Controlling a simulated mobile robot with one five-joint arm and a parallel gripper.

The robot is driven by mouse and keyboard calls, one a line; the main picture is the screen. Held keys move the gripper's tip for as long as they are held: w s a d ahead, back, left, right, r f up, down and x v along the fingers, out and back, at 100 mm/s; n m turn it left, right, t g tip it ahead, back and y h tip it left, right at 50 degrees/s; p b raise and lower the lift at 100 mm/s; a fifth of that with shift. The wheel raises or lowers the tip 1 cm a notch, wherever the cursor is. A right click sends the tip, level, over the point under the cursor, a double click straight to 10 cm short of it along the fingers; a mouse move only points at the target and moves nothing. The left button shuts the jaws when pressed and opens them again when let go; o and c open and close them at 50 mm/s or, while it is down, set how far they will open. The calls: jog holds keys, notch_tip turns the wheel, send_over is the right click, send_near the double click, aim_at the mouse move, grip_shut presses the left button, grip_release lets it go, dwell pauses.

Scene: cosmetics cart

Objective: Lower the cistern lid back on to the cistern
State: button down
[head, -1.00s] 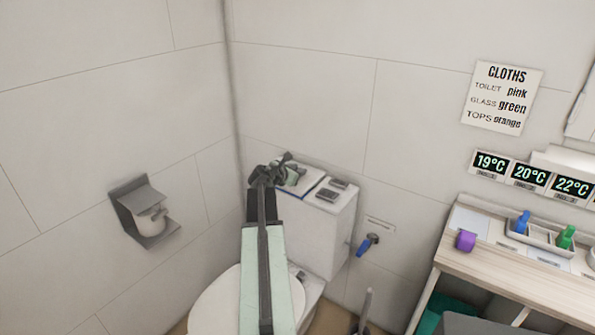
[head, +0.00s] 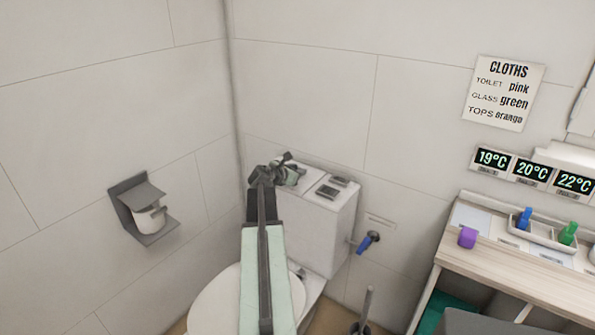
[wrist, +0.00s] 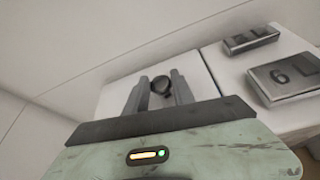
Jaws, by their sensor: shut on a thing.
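The cistern (head: 335,222) stands against the back wall behind the toilet bowl. Its white lid (head: 308,178) covers the left part of its top and looks level with the right part; no gap shows. In the wrist view the lid (wrist: 195,78) is a flat white panel with a round dark knob (wrist: 161,84). My gripper (head: 292,174) is over the lid, and in the wrist view my gripper (wrist: 160,92) has its two grey fingers shut on that knob. My gripper and arm hide the lid's left and front parts.
Two grey flush plates, one marked 6 L (wrist: 290,78), sit right of the lid. A blue-handled valve (head: 369,241) is on the wall. A toilet-paper holder (head: 143,208) is at left, a wooden counter (head: 520,275) at right. A brush (head: 363,310) stands on the floor.

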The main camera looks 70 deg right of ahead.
jog(key=c, duration=1)
grip_release()
jog(key=p+v, duration=0.3)
jog(key=v, duration=0.4)
jog(key=shift+a+r, duration=0.2)
jog(key=shift+r, duration=0.05)
jog(key=shift+a+f, duration=0.1)
